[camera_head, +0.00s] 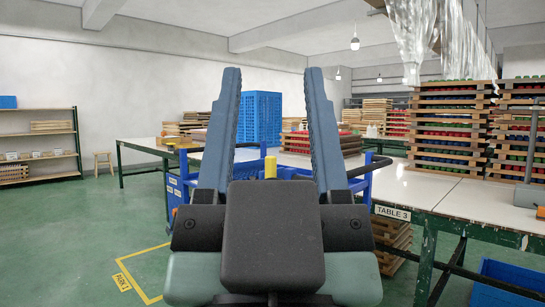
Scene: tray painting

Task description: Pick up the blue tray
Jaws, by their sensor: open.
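My gripper (272,74) fills the middle of the view, its two long blue-grey fingers pointing up and spread apart, with nothing between them close by. No single tray stands out as the blue tray. Blue shows in layers of the tall stack of wooden trays (452,126) on the table at the right. A blue slatted crate (260,112) stands behind the fingers, partly covered by the left one. A blue bin (507,287) sits on the floor at the lower right. My gripper is apart from all of these.
A blue-framed cart (178,192) stands behind my gripper, largely hidden. The white table marked TABLE 3 (420,190) runs along the right. A shelf (38,157) and stool (103,165) stand at the left wall. Green floor (70,235) at left is clear, with yellow marking lines.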

